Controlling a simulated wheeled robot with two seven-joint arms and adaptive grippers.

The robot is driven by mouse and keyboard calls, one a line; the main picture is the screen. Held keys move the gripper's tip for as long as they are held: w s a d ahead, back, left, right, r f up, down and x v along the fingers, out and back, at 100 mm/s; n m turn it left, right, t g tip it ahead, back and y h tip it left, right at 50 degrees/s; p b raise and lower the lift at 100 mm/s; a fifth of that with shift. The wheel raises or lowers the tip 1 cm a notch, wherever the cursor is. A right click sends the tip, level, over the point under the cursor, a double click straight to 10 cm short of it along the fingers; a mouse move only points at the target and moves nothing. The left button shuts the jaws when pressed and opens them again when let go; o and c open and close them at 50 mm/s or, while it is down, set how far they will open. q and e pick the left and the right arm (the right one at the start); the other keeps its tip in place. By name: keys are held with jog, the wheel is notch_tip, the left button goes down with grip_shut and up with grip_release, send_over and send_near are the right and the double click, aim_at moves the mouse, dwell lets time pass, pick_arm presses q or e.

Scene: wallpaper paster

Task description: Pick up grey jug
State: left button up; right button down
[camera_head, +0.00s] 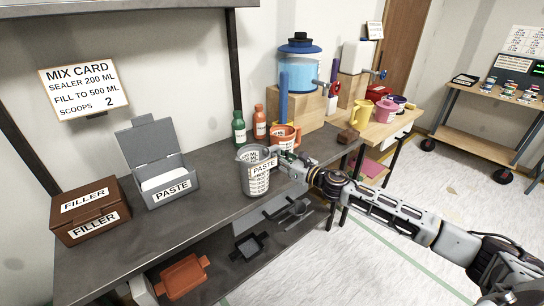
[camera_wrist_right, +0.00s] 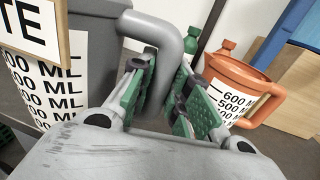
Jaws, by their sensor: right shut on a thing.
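The grey jug (camera_head: 250,183) is upright at the front of the dark workbench, with a PASTE label and a ML scale on its side. Its body also fills the left of the right wrist view (camera_wrist_right: 97,50). My right gripper (camera_head: 286,163) reaches in from the right and is shut on the jug's grey handle. In the right wrist view the green finger pads (camera_wrist_right: 155,90) lie on both sides of the handle (camera_wrist_right: 155,30). I cannot tell whether the jug's base touches the bench. My left gripper is not in view.
An orange jug (camera_head: 286,135) stands close behind, with green (camera_head: 239,128) and orange (camera_head: 259,122) bottles. A grey PASTE box (camera_head: 170,187) and a brown FILLER box (camera_head: 90,212) are at left. A blue water dispenser (camera_head: 299,70) stands behind. Trays lie on the lower shelf.

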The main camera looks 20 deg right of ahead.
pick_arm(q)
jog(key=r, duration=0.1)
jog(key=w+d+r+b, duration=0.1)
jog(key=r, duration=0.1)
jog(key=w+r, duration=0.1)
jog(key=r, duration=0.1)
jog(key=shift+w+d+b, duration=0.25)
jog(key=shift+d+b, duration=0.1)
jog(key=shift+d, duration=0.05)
pick_arm(e)
jog(key=v, duration=1)
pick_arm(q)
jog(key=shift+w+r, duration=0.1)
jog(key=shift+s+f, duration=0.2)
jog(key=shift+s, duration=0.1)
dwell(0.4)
